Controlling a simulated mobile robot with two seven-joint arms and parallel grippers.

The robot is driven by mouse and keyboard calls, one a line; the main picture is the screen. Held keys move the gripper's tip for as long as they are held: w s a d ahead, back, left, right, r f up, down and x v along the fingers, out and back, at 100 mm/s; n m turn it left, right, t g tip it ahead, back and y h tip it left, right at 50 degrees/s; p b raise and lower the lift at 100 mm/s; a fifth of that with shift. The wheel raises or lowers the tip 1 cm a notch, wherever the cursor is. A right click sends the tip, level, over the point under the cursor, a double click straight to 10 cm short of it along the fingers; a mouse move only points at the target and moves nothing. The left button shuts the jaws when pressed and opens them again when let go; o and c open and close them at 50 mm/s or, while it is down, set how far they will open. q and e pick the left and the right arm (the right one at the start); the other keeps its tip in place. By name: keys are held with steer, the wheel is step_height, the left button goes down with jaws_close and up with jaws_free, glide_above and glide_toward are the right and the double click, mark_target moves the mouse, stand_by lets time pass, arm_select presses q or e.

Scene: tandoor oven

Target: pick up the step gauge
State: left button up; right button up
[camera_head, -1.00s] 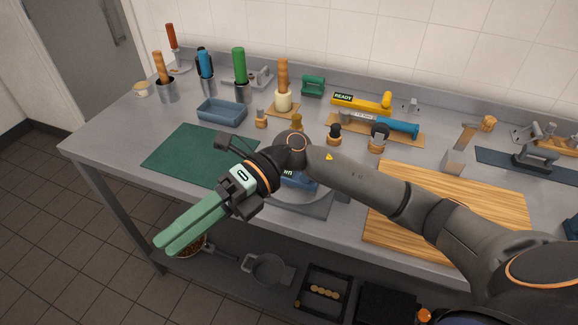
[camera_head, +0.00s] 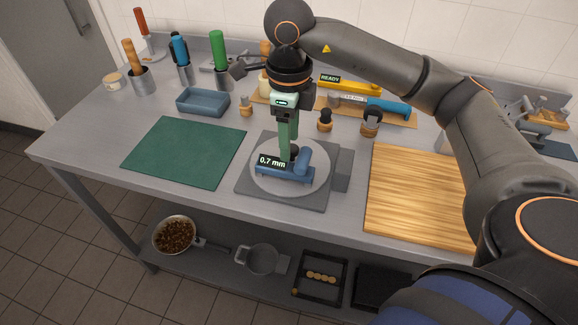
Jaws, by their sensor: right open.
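The step gauge appears to be the blue tool (camera_head: 270,174) with a black label reading "0.7 mm". It lies on a round light disc (camera_head: 318,182) set on a grey square plate (camera_head: 257,196). My right gripper (camera_head: 289,154) points straight down over the blue tool, with its green fingers at the tool's middle. It is open. The fingers overlap in this view, so I cannot tell whether they straddle or touch the tool. The far middle part of the tool is partly hidden behind the fingertips. My left gripper is out of view.
A green mat (camera_head: 185,152) lies left of the plate and a wooden board (camera_head: 415,200) right of it. A blue tray (camera_head: 203,102), a yellow tool labelled "READY" (camera_head: 350,86) and small wooden-based knobs (camera_head: 325,121) stand behind. Bare counter lies in front.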

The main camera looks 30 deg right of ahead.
mark_target(290, 168)
step_height(290, 168, down, 7)
steer(key=shift+d+f+p, duration=0.1)
steer(key=shift+f+p, duration=0.05)
steer(key=shift+p, duration=0.3)
steer(key=shift+c, duration=0.3)
jaws_close()
